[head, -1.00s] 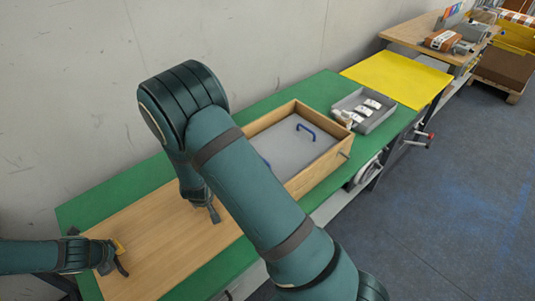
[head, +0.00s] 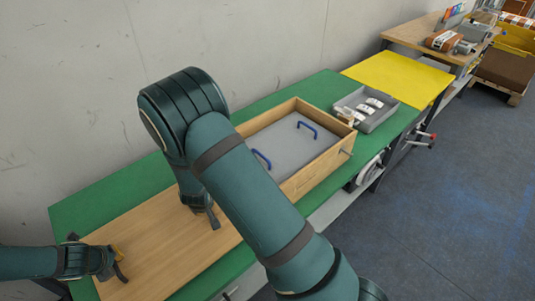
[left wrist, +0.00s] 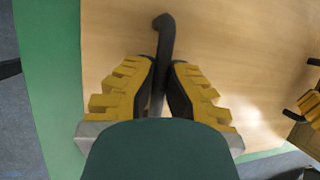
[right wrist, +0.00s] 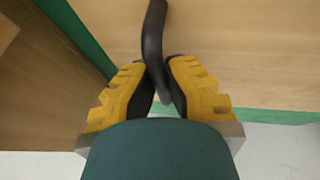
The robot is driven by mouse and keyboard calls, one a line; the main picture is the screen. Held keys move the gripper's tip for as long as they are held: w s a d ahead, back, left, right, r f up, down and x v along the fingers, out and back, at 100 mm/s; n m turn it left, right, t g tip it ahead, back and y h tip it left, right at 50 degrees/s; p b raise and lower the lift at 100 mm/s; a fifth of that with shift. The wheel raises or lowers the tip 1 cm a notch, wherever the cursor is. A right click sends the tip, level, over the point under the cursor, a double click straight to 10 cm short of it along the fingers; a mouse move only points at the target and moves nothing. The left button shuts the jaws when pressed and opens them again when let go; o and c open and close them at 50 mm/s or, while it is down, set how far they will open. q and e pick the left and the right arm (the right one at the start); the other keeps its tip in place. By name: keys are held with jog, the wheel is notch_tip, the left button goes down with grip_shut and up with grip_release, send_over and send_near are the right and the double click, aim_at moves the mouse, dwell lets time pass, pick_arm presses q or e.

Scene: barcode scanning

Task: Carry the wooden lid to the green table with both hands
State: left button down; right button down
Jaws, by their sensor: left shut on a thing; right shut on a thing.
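The wooden lid (head: 160,245) is a light wood panel lying at or just above the left part of the green table (head: 112,188); I cannot tell if it touches. In the left wrist view, my left gripper (left wrist: 162,85) is shut on a dark curved handle (left wrist: 164,38) of the lid. In the right wrist view, my right gripper (right wrist: 160,85) is shut on the other dark handle (right wrist: 153,35). In the head view, my left gripper (head: 112,262) is at the lid's near left end, and my right gripper (head: 207,212) is towards its right end, partly behind my arm.
An open wooden box (head: 318,166) with a grey inner panel and blue handles (head: 306,129) stands right of the lid. Behind it are a grey tray (head: 379,120) with small items and a yellow tabletop (head: 398,74). A wall (head: 265,50) runs along the back.

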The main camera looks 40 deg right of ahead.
pick_arm(q)
jog(key=c, duration=1.1)
grip_release()
jog(key=shift+c, duration=0.2)
pick_arm(e)
jog(key=c, duration=1.1)
grip_release()
jog(key=shift+c, duration=0.2)
pick_arm(q)
jog(key=v, duration=1.2)
pick_arm(e)
jog(key=v, duration=1.2)
pick_arm(q)
jog(key=shift+s+a, duration=0.1)
jog(key=shift+s, duration=0.05)
pick_arm(e)
jog(key=shift+s+a+f, duration=0.1)
jog(key=shift+s, duration=0.05)
